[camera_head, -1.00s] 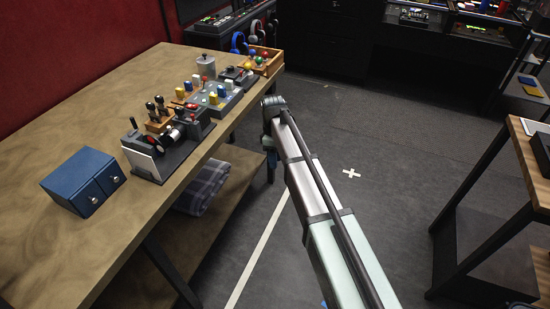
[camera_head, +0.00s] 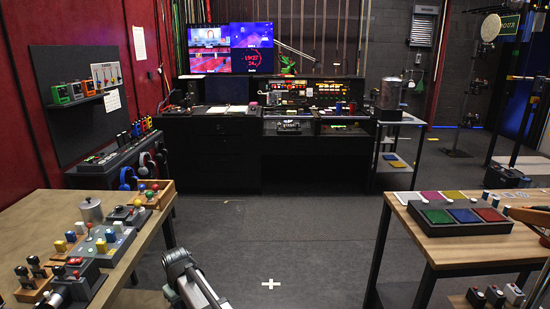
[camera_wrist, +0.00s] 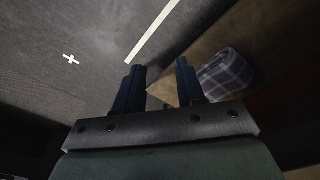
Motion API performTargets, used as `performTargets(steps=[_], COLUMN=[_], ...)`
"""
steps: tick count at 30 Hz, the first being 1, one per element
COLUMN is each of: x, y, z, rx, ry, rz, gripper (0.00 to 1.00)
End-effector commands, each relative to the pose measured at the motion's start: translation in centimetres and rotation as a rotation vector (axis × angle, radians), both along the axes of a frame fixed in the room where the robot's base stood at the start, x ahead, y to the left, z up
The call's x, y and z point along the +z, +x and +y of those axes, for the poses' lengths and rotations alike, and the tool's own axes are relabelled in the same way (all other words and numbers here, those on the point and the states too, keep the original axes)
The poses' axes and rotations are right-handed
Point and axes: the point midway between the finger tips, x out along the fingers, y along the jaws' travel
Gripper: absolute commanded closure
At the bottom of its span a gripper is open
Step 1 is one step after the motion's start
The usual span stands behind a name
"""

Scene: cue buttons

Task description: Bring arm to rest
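My gripper (camera_wrist: 160,70) shows in the wrist view with its two dark blue fingers apart and nothing between them. It hangs over the grey floor, near the lower shelf with a folded plaid cloth (camera_wrist: 226,74). In the head view, only a part of my arm shows at the bottom, beside the left table (camera_head: 150,232); the gripper itself is not visible there. On the right table (camera_head: 480,250), a dark box carries green (camera_head: 437,217), blue (camera_head: 464,216) and red (camera_head: 490,214) buttons. My gripper touches none of these.
Several knobs, levers and coloured buttons crowd the left table, with a grey control box (camera_head: 104,245) among them. A black console (camera_head: 215,150) with screens stands at the back. The floor between the tables is clear, with a white cross (camera_head: 271,284).

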Motion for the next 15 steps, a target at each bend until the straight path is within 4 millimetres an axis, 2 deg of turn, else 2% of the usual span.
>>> performTargets(steps=[1,8,15], x=[-1.3,-7.1,-13.9], y=[-1.2,-3.9,-7.4], z=[-1.1,-5.7,-13.0], rx=[-0.031,-0.169,-0.295], ry=[0.002,-0.003,-0.038], rz=[0.003,0.024,0.075], gripper=[0.61,0.61,0.61])
